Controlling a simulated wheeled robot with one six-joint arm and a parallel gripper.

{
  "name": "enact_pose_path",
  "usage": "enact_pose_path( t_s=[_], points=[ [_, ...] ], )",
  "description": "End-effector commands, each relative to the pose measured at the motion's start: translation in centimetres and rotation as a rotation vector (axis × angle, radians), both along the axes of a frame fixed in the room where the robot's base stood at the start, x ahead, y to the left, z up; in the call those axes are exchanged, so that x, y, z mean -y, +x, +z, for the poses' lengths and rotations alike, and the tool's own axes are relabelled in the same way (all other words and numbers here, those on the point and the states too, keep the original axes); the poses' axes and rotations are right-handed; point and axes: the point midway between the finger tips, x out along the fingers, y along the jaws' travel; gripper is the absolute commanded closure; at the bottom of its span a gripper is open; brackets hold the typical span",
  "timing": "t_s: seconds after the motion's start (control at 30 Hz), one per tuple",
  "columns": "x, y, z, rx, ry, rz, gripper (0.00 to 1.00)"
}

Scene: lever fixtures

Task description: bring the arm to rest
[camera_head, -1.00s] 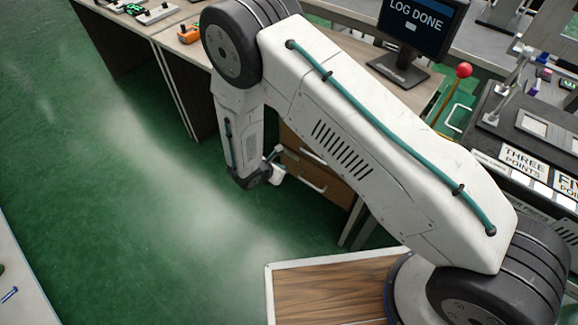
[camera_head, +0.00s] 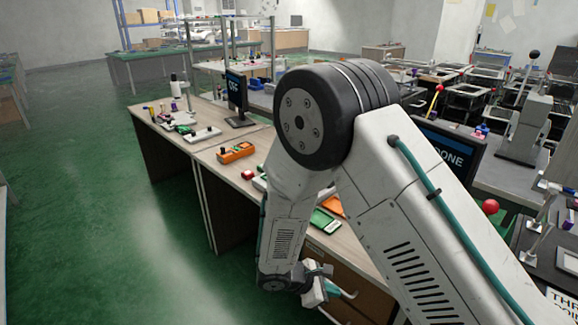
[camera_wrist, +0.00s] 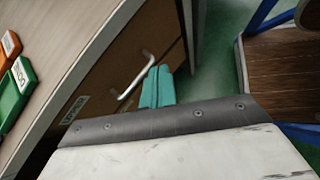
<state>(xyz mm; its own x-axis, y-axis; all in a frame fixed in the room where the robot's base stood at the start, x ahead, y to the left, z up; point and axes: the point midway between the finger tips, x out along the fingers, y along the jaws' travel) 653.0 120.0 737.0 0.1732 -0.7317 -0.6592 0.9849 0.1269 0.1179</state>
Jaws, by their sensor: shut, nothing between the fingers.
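My arm rises from the lower right in the head view, bends at a dark round elbow joint and hangs down to the wrist. My gripper (camera_head: 338,289) is small there, low beside the wooden drawers (camera_head: 352,300) of a desk. In the wrist view the two teal fingers of my gripper (camera_wrist: 157,88) lie side by side, shut and empty. They appear close to a drawer's metal handle (camera_wrist: 137,75); whether they touch it I cannot tell.
The desk top (camera_head: 225,150) holds an orange device (camera_head: 236,153), a green device (camera_head: 325,221) and a small monitor (camera_head: 237,92). A red-knobbed lever (camera_head: 490,207) stands at the right. Green floor (camera_head: 90,230) is open at the left.

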Motion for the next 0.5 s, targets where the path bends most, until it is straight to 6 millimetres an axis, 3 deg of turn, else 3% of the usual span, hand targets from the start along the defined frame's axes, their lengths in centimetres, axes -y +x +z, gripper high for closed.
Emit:
enact_pose_path(
  t_s=[0.03, 0.2, 0.5],
  points=[
    [1.0, -0.3, 2.6, 0.029, 0.019, -0.080, 1.00],
    [4.2, -2.8, 10.0, 0.105, 0.088, -0.366, 1.00],
    [8.7, -8.8, 20.6, 0.208, 0.251, -0.818, 1.00]
  ],
)
